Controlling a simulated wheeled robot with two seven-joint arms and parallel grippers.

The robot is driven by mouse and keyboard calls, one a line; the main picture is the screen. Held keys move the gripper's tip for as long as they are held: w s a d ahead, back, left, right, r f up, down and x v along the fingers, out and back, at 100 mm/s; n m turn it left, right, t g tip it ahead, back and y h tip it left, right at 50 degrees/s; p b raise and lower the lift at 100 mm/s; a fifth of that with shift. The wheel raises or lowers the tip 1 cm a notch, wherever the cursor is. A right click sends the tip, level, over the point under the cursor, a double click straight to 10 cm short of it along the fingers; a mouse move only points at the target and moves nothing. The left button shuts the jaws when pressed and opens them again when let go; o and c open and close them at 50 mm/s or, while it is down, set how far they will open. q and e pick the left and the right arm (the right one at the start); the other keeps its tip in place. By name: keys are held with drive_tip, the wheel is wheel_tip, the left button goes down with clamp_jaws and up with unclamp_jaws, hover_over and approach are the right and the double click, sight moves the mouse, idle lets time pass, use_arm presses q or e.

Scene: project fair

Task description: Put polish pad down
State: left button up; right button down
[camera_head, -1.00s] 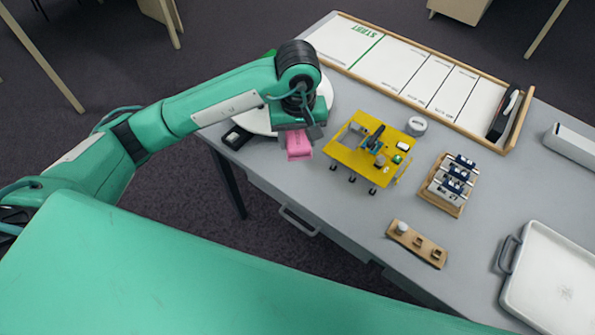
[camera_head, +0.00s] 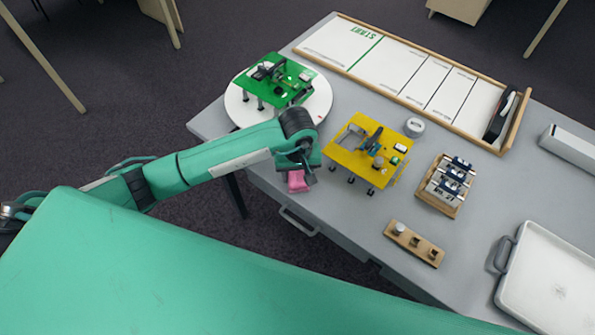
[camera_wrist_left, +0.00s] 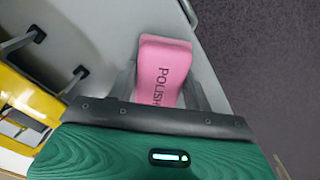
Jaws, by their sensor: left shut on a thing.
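The pink polish pad (camera_head: 297,181) is held under my left gripper (camera_head: 298,172), near the front edge of the grey table. In the left wrist view the pad (camera_wrist_left: 163,68) shows the dark word "POLISH" and sits between the two fingers of the left gripper (camera_wrist_left: 165,85), which is shut on it. The table's grey surface (camera_wrist_left: 115,30) shows beside the pad, with dark floor to the right. I cannot tell whether the pad touches the table. My right gripper is not in view.
A yellow board on legs (camera_head: 362,155) stands just right of my left gripper. Behind the arm, a green board (camera_head: 278,82) stands on a white round plate (camera_head: 322,100). A wooden peg block (camera_head: 413,243) and white tray (camera_head: 550,285) lie further right.

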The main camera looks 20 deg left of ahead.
sight(298, 172)
use_arm(q)
drive_tip(key=shift+f, duration=0.1)
drive_tip(key=o, duration=0.7)
drive_tip(key=shift+o, duration=1.2)
drive_tip(key=shift+r, duration=0.55)
wheel_tip(298, 172, up, 3)
drive_tip(key=shift+r+b, duration=0.1)
drive_tip(key=shift+b, duration=0.3)
wheel_tip(298, 172, up, 8)
drive_tip(key=b, duration=0.1)
drive_tip(key=shift+s, duration=0.15)
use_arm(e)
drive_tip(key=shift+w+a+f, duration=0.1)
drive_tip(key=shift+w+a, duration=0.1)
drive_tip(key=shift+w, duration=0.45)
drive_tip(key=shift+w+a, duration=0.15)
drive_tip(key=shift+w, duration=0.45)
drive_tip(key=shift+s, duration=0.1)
